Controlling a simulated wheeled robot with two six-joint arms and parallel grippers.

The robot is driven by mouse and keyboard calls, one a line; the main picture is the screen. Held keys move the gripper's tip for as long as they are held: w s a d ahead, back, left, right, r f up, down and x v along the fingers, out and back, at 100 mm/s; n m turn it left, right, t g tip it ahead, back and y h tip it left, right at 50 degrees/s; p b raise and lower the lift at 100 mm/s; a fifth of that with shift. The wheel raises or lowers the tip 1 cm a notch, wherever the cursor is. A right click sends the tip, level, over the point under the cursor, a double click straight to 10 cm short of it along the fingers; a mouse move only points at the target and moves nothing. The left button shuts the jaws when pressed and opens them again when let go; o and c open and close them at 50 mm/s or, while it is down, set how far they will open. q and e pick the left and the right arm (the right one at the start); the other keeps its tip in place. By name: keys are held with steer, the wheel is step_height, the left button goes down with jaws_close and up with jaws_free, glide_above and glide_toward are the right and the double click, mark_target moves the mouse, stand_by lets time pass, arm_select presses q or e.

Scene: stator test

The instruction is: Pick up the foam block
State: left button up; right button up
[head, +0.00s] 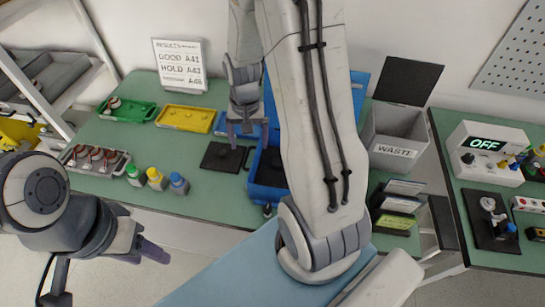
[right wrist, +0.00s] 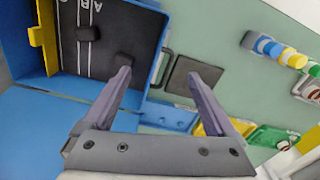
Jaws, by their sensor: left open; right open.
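I cannot tell for certain which thing is the foam block. A blue case (right wrist: 25,68) stands open in the right wrist view, with a black lettered insert (right wrist: 105,18) inside. Two small dark blocks, one (right wrist: 88,33) and another (right wrist: 125,59), sit on the insert. A flat dark square pad (right wrist: 188,80) lies on the table beside the case; it also shows in the head view (head: 220,158). My right gripper (right wrist: 157,76) is open and empty above the case edge and pad. My left gripper (head: 148,250) is open and empty at lower left, away from the case.
Green (head: 128,110) and yellow (head: 186,118) trays lie at the back left. A grey WASTE bin (head: 395,135) stands right of my right arm, which hides part of the case.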

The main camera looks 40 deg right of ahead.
steer(key=d+f+m, duration=0.1)
steer(key=d+f, duration=0.2)
steer(key=s+d+f+m, duration=0.1)
steer(key=d+f, duration=0.2)
steer(key=d+f+m, duration=0.2)
steer(key=d+f, duration=0.1)
steer(key=shift+s+f, duration=0.1)
steer(key=shift+s, duration=0.2)
steer(key=shift+f+p, duration=0.35)
steer(key=shift+f, duration=0.25)
steer(key=shift+f+p, duration=0.35)
steer(key=shift+f, duration=0.3)
step_height(320, 180, down, 3)
steer(key=shift+w+f+p, duration=0.1)
steer(key=shift+p, duration=0.45)
steer(key=shift+f, duration=0.4)
steer(key=c, duration=1.4)
